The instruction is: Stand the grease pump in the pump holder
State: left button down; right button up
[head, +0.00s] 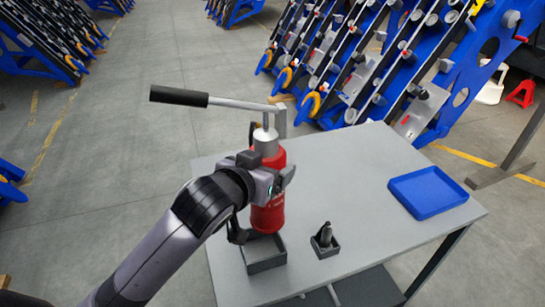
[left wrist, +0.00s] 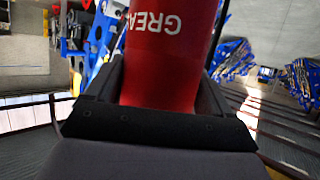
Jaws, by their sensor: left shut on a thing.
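The grease pump (head: 267,216) is a red cylinder with a silver top and a long lever with a black grip pointing left. It is upright. My left gripper (head: 276,178) is shut on its red body. In the left wrist view the red body (left wrist: 165,65) with white lettering fills the space between the fingers. The pump holder (head: 265,266) is a grey square open box on the table, directly below the pump in the picture. The pump's lower end overlaps the holder's back edge; I cannot tell whether it is above or inside it. My right gripper is not in view.
A small grey holder (head: 324,250) with a dark tool (head: 326,234) in it stands right of the pump holder. A blue tray (head: 427,192) lies at the table's right. The grey table (head: 345,185) is otherwise clear. Blue machine frames (head: 375,55) stand behind it.

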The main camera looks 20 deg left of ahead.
aim_at(259, 212)
pick_arm(q)
jog(key=shift+s+a+f+b, duration=0.1)
jog(key=shift+s+f+b, duration=0.45)
jog(key=shift+f+b, duration=0.55)
jog(key=shift+s+a+f+b, duration=0.1)
jog(key=shift+s+f+b, duration=0.5)
jog(key=shift+f, duration=0.85)
jog(key=shift+s+a+f+b, duration=0.1)
jog(key=shift+s+f+b, duration=0.4)
jog(key=shift+f+b, duration=0.6)
jog(key=shift+f, duration=0.75)
jog(key=shift+c, duration=0.2)
grip_release()
jog(key=shift+o, duration=0.2)
jog(key=shift+s+f, duration=0.1)
jog(key=shift+f, duration=0.25)
jog(key=v, duration=0.7)
jog(key=shift+r, duration=0.3)
jog(key=shift+s, duration=0.1)
